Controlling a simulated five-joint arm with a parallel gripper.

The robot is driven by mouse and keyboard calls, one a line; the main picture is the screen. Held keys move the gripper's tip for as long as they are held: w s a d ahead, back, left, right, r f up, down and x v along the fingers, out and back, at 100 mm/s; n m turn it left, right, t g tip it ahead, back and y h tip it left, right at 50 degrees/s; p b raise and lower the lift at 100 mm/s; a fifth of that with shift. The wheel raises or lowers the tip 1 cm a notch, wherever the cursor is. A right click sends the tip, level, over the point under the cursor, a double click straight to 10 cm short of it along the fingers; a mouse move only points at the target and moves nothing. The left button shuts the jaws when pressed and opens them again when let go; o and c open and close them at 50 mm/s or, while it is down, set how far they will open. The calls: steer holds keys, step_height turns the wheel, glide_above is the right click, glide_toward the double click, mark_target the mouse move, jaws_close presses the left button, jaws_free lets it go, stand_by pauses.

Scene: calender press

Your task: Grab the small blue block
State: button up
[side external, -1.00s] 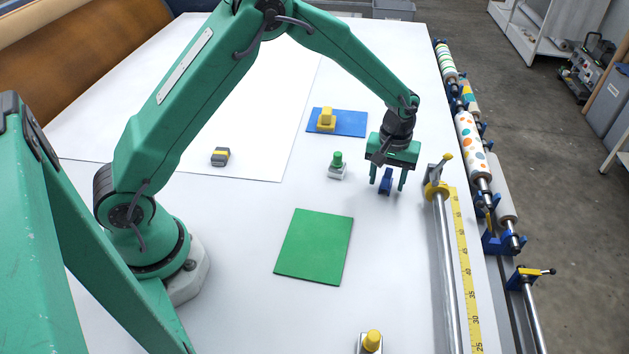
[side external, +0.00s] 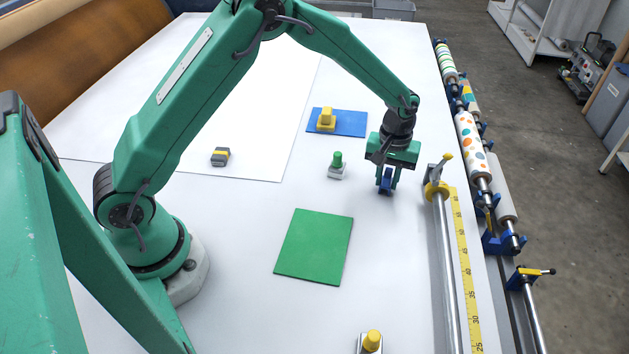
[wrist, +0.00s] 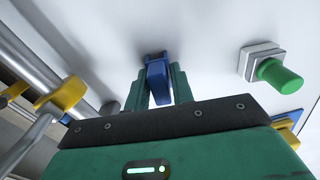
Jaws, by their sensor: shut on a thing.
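The small blue block (side external: 386,184) stands on the white table in the side view, left of the metal rail. My gripper (side external: 387,182) points down over it, with its two green fingers closed in on either side of the block. In the wrist view, the block (wrist: 157,80) shows between the fingers of my gripper (wrist: 160,84). The fingers hide parts of its sides. The block's lower end looks to be at the table surface; I cannot tell any gap.
A green-knobbed block (side external: 337,165) stands close left of my gripper. A yellow piece (side external: 326,120) sits on a blue mat (side external: 352,124) behind. A metal rail (side external: 445,265) with a yellow clamp (side external: 437,190) lies close right. A green mat (side external: 314,246) lies in front.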

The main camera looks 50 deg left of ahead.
mark_target(389, 175)
steer(key=shift+r, duration=0.15)
steer(key=shift+r, duration=0.55)
steer(key=r, duration=0.3)
steer(key=shift+s+d+r, duration=0.1)
steer(key=shift+s+d, duration=0.15)
steer(key=shift+d, duration=0.1)
steer(key=s+d+r, duration=0.6)
steer(key=s+d, duration=0.1)
steer(key=d, duration=0.1)
steer(key=shift+r, duration=0.2)
steer(key=shift+s+d, duration=0.1)
steer(key=shift+s, duration=0.05)
